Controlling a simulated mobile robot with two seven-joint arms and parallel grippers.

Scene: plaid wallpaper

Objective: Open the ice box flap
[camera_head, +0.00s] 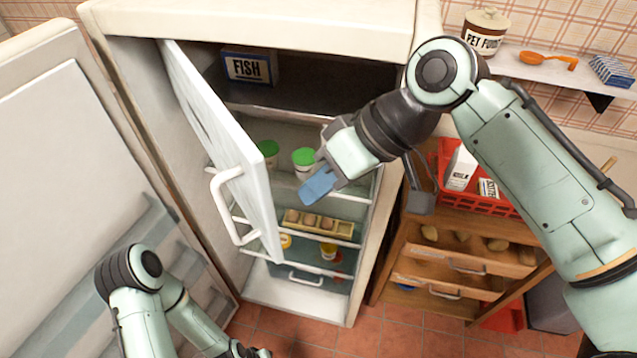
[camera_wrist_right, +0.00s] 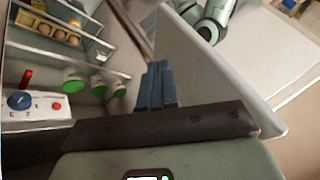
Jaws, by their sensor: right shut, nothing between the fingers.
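The white ice box flap (camera_head: 222,135) stands swung open toward the left inside the fridge, with its white handle (camera_head: 224,208) on the outer face. The dark ice box compartment (camera_head: 310,85) shows behind it, with a blue FISH box (camera_head: 248,67) inside. My right gripper (camera_head: 318,188) is shut and empty, in front of the fridge opening, right of the flap's free edge. In the right wrist view its blue fingers (camera_wrist_right: 158,85) are together, with the flap's pale inner side (camera_wrist_right: 215,65) beyond them. Only a bit of my left gripper (camera_head: 262,352) shows at the bottom edge.
The fridge door (camera_head: 75,170) stands wide open at the left. Green-lidded tubs (camera_head: 304,158) and an egg tray (camera_head: 318,225) are on fridge shelves below. A red crate (camera_head: 480,208) sits on a wooden drawer unit (camera_head: 455,265) at the right.

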